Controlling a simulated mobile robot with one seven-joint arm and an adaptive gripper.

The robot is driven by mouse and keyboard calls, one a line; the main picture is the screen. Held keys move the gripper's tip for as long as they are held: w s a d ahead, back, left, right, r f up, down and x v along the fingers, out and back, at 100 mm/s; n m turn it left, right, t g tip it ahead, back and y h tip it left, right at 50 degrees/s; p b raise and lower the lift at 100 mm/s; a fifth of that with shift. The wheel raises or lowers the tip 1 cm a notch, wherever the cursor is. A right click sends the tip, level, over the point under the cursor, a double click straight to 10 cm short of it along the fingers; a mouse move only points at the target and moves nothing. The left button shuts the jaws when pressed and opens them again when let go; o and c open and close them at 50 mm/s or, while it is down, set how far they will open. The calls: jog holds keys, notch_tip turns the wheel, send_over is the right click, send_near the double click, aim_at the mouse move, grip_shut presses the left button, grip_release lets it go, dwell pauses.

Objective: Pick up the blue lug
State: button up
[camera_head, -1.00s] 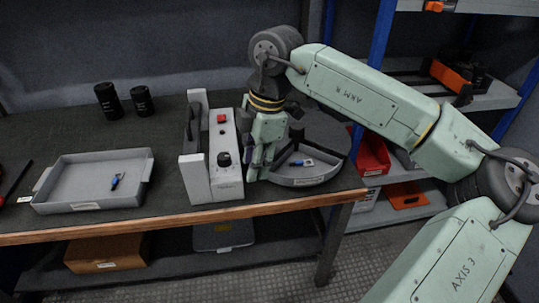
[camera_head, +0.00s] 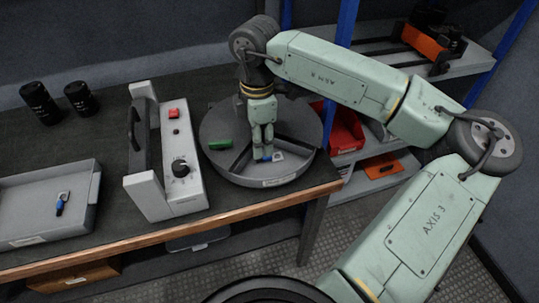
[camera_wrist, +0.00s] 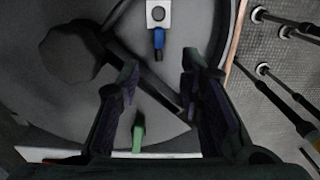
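A blue lug (camera_head: 267,158) with a flat metal tab lies in the round divided tray (camera_head: 222,172) on the bench. In the wrist view the lug (camera_wrist: 159,40) is at the top centre, with its holed tab pointing up. My gripper (camera_head: 262,156) points down over the tray, close beside the lug. In the wrist view my gripper (camera_wrist: 157,72) is open and its fingers are apart with nothing held. The lug lies just beyond the fingertips. A second blue lug (camera_head: 60,206) lies in the grey rectangular tray (camera_head: 88,190) at left.
A green piece (camera_head: 220,144) lies in another compartment; dark dividers and a hub (camera_wrist: 72,52) stand near my fingers. A grey box with a handle and red button (camera_head: 174,113) stands left of the round tray. Two black cylinders (camera_head: 78,98) stand behind. Red bin (camera_head: 343,132) at right.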

aim_at(262, 159)
jog(key=f+p, duration=0.1)
jog(key=f, duration=0.4)
jog(key=shift+w+d+p, duration=0.15)
jog(key=shift+d+p, duration=0.05)
jog(key=shift+p, duration=0.15)
jog(key=shift+c, duration=0.3)
grip_shut()
